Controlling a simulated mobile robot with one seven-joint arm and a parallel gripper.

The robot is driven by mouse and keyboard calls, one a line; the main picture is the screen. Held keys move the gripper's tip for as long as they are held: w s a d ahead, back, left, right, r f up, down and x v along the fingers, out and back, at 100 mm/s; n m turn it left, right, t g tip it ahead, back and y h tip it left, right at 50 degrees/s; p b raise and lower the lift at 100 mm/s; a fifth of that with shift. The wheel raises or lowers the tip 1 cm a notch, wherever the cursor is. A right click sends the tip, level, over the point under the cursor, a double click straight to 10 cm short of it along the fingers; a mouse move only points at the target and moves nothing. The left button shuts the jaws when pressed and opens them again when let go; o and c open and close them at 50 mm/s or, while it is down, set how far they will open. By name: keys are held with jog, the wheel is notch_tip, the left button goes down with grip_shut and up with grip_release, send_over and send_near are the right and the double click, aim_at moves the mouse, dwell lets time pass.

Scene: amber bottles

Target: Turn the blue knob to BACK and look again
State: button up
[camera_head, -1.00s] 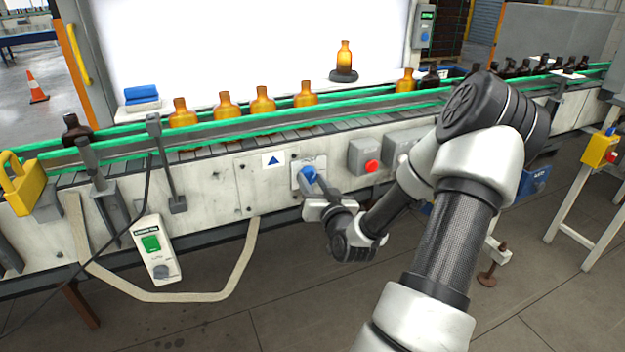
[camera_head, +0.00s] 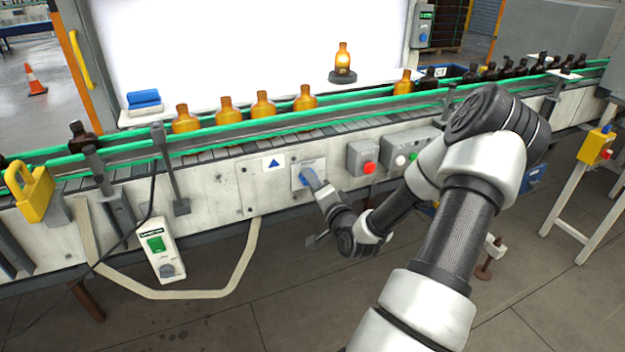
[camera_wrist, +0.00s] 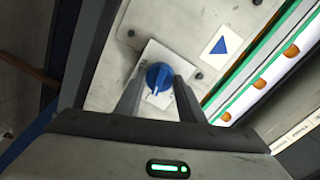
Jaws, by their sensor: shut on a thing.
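The blue knob (camera_wrist: 158,76) sits on a pale plate (camera_wrist: 146,58) on the conveyor's front panel. In the wrist view my gripper (camera_wrist: 160,88) has one finger on each side of the knob and is shut on it. The lettering on the plate is too small to read, so I cannot tell the marked position. A lit amber bottle (camera_head: 343,62) stands on a dark round stand (camera_head: 343,77) before the white backlight panel (camera_head: 230,50).
Several amber bottles (camera_head: 263,105) stand on the conveyor between green rails (camera_head: 240,128). A grey box with a red button (camera_head: 369,168) is right of the knob. A green-switch box (camera_head: 156,244) hangs at left. The floor in front is mostly clear.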

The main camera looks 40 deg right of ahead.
jog(key=shift+f+m+p, duration=0.1)
jog(key=shift+m+p, duration=0.3)
jog(key=shift+m, duration=0.6)
jog(key=o, duration=1)
jog(key=shift+o, duration=0.2)
jog(key=shift+s, duration=0.1)
jog(key=p+v, duration=0.3)
jog(key=v, duration=1.4)
jog(key=shift+s, duration=0.15)
